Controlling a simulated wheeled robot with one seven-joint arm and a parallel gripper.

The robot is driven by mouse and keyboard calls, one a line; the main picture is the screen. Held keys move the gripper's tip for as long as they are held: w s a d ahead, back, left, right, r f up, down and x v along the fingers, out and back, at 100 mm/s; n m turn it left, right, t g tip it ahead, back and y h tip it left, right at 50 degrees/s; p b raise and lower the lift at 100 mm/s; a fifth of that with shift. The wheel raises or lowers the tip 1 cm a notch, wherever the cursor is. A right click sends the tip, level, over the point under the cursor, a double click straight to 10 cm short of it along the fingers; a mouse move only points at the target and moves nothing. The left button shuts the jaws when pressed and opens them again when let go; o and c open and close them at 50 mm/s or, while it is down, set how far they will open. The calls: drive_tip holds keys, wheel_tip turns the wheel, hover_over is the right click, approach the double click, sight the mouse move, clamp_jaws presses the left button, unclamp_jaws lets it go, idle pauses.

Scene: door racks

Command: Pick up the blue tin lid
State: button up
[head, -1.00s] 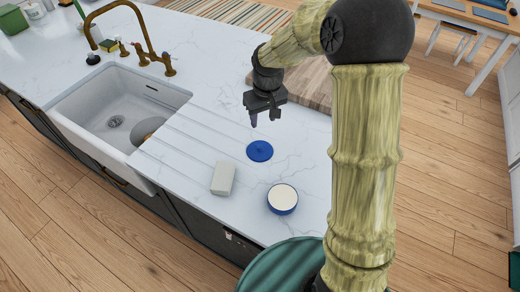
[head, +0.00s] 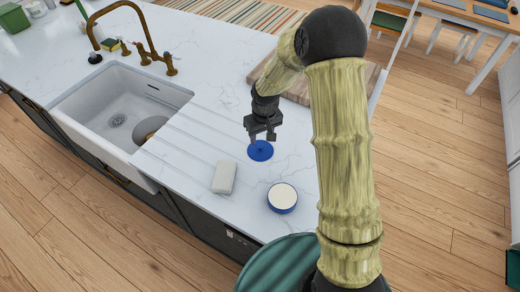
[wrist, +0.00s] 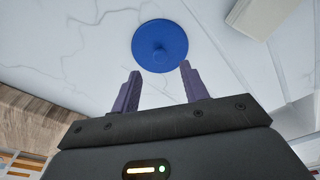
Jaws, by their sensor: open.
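The blue tin lid (head: 261,152) is a flat round disc lying on the white marbled counter. In the wrist view the lid (wrist: 160,42) shows a small knob at its middle and lies just beyond the fingertips. My gripper (head: 262,139) is over the lid's far edge in the head view, pointing down. In the wrist view its two purple fingers (wrist: 160,72) are apart with nothing between them. The exact height above the lid is hard to tell. A round blue tin with a cream top (head: 282,197) stands nearer the counter's front edge.
A pale rectangular block (head: 224,177) lies left of the tin, also in the wrist view (wrist: 262,14). A white sink (head: 85,110) with a brass tap is to the left. A wooden board (head: 295,82) lies behind my gripper. Bare counter surrounds the lid.

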sight(260, 146)
drive_tip(key=shift+w+a+f+p, duration=0.1)
drive_tip(key=shift+f+p, duration=0.4)
drive_tip(key=shift+f, duration=0.75)
drive_tip(key=shift+w+a+f+p, duration=0.1)
drive_tip(key=shift+f+p, duration=0.35)
drive_tip(key=shift+f, duration=0.8)
clamp_jaws()
